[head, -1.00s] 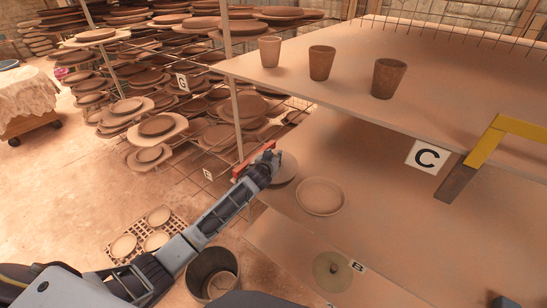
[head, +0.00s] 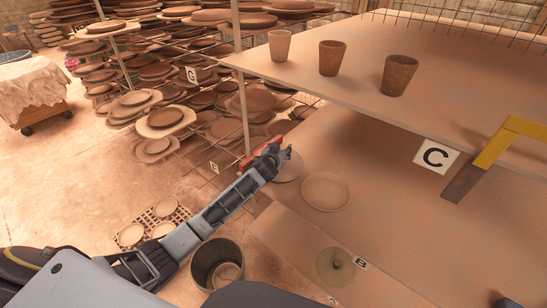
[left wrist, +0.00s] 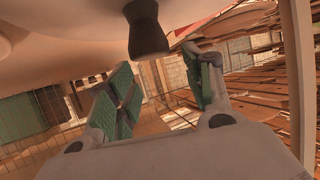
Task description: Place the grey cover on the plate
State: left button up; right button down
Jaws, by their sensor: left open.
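The grey cover (head: 290,168) lies at the left edge of the middle board, partly hidden by my left gripper (head: 283,156). In the left wrist view, a dark knob (left wrist: 147,30) on a pale round surface stands just ahead of the open fingers (left wrist: 160,92). I see nothing held between them. The plate (head: 325,191), a shallow pale round dish, lies just right of the cover on the same board, with nothing on it. A dark part at the bottom right edge of the head view may be my right gripper (head: 506,301); its fingers cannot be made out.
Another knobbed disc (head: 336,266) lies on the lower board by the B sign. Three cups stand on the upper board (head: 440,90). A yellow bracket (head: 508,142) is at right. Racks of plates (head: 165,120) stand left; a bin (head: 216,265) is below my arm.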

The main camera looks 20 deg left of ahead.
pick_arm(q)
jog(key=shift+v, duration=1)
jog(key=b+v, duration=0.1)
jog(key=v, duration=0.9)
